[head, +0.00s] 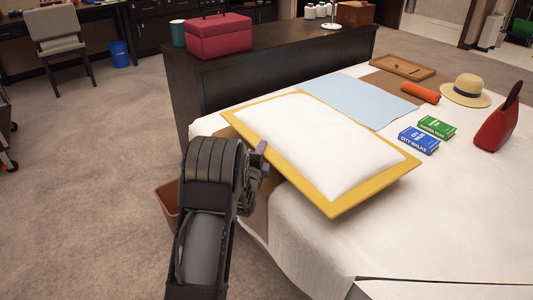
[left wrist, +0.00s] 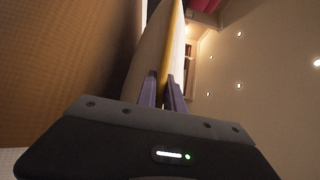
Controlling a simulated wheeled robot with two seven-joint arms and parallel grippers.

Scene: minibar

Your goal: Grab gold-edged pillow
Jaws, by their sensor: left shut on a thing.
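The gold-edged pillow (head: 325,145) is white with a flat yellow border. It lies on the near left part of the bed, with its left edge close to the bed's edge. My left gripper (head: 261,158) is at the pillow's near left edge. In the left wrist view its purple fingers (left wrist: 163,92) stand on both sides of the pillow's border (left wrist: 172,48) and are shut on it. The fingertips are partly hidden in the head view. My right gripper is not in view.
A dark cabinet (head: 240,80) stands behind the pillow. A brown bin (head: 168,198) is beside my arm.

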